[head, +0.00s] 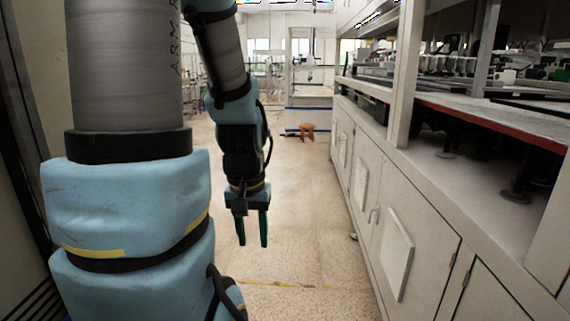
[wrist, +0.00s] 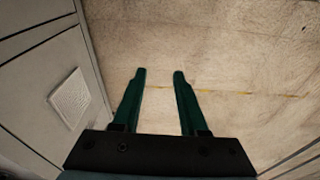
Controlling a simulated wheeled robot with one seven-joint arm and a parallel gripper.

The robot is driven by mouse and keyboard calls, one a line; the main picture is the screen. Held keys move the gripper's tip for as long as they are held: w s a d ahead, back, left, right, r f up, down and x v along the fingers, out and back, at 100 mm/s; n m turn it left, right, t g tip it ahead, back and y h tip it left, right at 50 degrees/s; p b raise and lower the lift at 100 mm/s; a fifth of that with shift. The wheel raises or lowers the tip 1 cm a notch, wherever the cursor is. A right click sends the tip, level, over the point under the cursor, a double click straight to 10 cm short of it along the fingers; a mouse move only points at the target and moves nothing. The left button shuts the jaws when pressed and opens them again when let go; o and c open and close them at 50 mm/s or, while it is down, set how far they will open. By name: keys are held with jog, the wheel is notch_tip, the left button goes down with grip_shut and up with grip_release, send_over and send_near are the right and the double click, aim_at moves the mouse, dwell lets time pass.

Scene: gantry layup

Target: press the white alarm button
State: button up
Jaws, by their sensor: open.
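My gripper (head: 252,243) hangs pointing down over the open floor of the aisle in the head view. Its two green fingers are apart with nothing between them. The wrist view shows the same open fingers (wrist: 159,72) above bare floor. I cannot make out a white alarm button in either view.
A row of pale cabinets (head: 345,170) with a worktop and shelves runs along the right. A white panel (head: 397,258) sits on one cabinet door; the wrist view shows a similar pale panel (wrist: 72,98). A small brown stool (head: 303,131) stands far ahead. The aisle floor (head: 300,210) is clear.

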grip_shut()
dwell(1.0)
